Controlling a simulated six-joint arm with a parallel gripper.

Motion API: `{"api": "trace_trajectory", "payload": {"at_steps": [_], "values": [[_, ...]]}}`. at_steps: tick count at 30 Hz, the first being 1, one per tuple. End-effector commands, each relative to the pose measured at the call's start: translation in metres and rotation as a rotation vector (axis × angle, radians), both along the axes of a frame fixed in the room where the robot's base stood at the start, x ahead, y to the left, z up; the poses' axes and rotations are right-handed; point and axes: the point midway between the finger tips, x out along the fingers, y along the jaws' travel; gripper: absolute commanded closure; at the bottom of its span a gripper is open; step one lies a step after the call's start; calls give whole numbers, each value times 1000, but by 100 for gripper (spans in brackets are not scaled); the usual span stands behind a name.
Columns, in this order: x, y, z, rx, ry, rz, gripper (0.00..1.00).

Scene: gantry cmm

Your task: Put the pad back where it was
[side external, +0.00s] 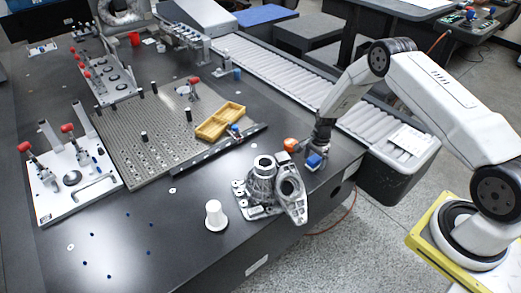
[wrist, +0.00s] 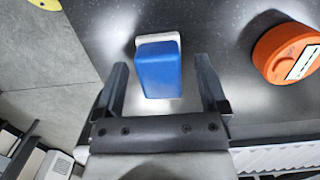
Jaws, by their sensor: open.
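The pad (wrist: 158,68) is a blue block with a pale white layer showing around its edges. In the wrist view it lies on the dark table between and just beyond my fingertips, with a gap on both sides. In the side view the blue pad (side external: 314,162) is near the table's right edge, right under my gripper (side external: 316,150). My gripper (wrist: 161,72) is open, one finger on each side of the pad. The fingers are too small to make out in the side view.
A round orange object (wrist: 284,52) with a white label stands close to the right of the pad in the wrist view. A grey metal casting (side external: 264,185) and a white cup-shaped piece (side external: 215,216) stand nearby. A yellow tray (side external: 220,121) lies further back.

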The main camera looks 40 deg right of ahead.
Motion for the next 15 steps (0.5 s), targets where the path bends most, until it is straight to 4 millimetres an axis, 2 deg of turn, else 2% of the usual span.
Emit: {"api": "trace_trajectory", "payload": {"at_steps": [8,15], "values": [[1,-3,20,-1,-2,0,7],[1,-6,51,-1,-3,-1,7]]}}
